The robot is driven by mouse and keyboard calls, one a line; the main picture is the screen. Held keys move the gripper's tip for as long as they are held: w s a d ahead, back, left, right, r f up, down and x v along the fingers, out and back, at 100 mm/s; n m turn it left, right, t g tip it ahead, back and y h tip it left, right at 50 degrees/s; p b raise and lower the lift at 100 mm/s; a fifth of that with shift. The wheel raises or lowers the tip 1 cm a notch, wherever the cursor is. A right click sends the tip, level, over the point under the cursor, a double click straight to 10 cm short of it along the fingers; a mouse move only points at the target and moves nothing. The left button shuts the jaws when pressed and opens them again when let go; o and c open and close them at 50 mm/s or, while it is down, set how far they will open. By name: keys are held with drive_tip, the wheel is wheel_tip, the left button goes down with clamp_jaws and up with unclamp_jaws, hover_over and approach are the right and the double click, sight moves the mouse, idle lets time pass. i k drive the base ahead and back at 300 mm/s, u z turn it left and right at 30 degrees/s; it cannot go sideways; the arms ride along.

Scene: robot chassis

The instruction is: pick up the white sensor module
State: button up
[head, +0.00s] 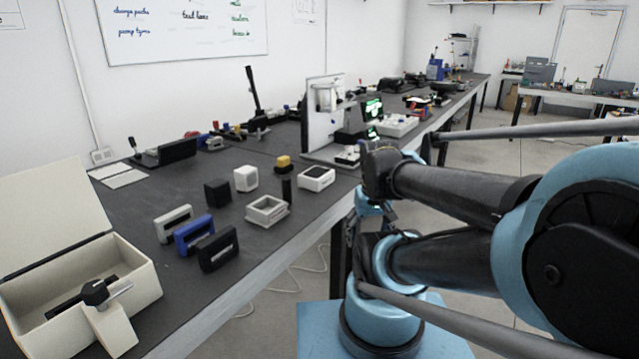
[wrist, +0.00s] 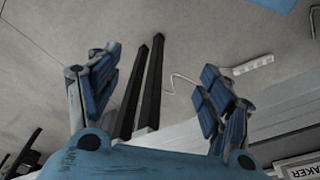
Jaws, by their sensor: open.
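Light-coloured pieces stand on the dark bench in the head view. They are a white cube (head: 246,178), a white block with a dark top window (head: 316,177) and an open whitish frame (head: 267,209). I cannot tell for certain which is the sensor module. My gripper (wrist: 160,85) is open and empty in the wrist view, its blue-padded fingers wide apart above the floor. It is beside the bench, away from these pieces. In the head view my arm hides much of it.
A black cube (head: 217,193), a dark upright cylinder (head: 286,190), a yellow piece (head: 283,162) and white, blue and black handle-like frames (head: 194,234) stand nearby. An open cream box (head: 140,285) is at the near left. A white upright panel (head: 325,115) stands behind. Bench legs (wrist: 148,85) show below my gripper.

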sight(317, 178)
drive_tip(key=u, duration=0.05)
drive_tip(key=k, duration=0.5)
drive_tip(key=u, duration=0.7)
drive_tip(key=k, duration=1)
drive_tip(key=z, duration=0.8)
drive_tip(key=i, duration=1)
drive_tip(key=u, duration=0.05)
